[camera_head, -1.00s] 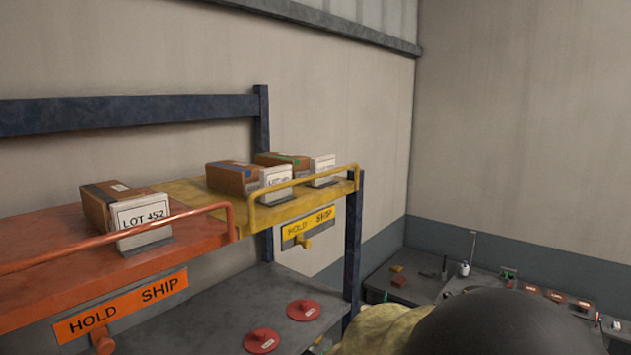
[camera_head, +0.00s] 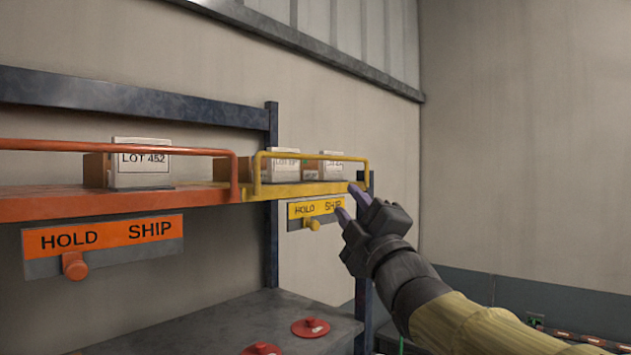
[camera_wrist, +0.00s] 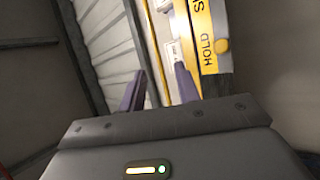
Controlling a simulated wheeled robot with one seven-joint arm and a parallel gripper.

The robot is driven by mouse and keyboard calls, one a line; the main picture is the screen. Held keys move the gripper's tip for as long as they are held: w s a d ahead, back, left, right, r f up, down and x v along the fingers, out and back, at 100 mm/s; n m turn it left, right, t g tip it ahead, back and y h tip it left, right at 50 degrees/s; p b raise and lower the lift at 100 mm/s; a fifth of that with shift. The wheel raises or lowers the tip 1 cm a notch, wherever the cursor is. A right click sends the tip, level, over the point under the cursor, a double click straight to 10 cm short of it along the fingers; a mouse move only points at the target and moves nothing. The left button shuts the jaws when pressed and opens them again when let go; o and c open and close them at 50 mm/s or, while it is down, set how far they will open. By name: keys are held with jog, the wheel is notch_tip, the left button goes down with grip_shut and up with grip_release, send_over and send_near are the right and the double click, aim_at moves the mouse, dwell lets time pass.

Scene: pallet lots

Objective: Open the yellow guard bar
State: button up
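The yellow guard bar (camera_head: 312,154) stands raised along the front of the yellow shelf (camera_head: 300,190), in front of boxes with white lot cards. A yellow HOLD/SHIP plate (camera_head: 316,208) with a yellow knob (camera_head: 312,224) hangs below that shelf. My gripper (camera_head: 347,202) is at the right end of the yellow shelf, beside the bar's right end in the picture; I cannot tell its exact distance. In the wrist view its two fingers (camera_wrist: 160,85) are apart with nothing seen held between them. The yellow plate also shows there (camera_wrist: 206,50), with the knob (camera_wrist: 222,46).
An orange shelf with an orange guard bar (camera_head: 110,146), a LOT 452 box (camera_head: 140,163) and an orange HOLD/SHIP plate (camera_head: 104,244) is at the left. A dark blue rack post (camera_head: 364,290) stands below my gripper. Red discs (camera_head: 310,327) lie on the grey lower shelf.

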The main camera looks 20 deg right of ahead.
aim_at(321, 159)
jog(key=shift+s+r+n, duration=0.2)
jog(key=shift+r+n, duration=0.1)
jog(key=shift+r, duration=0.05)
jog(key=p+x, duration=0.3)
jog(key=x, duration=0.2)
jog(key=p+x, duration=0.4)
jog(key=x, duration=0.2)
jog(key=p+x, duration=0.3)
jog(key=x, duration=0.2)
jog(key=shift+r+p, duration=0.3)
jog(key=shift+r, duration=0.05)
jog(key=shift+w+r, duration=0.15)
jog(key=shift+w, duration=0.35)
grip_shut()
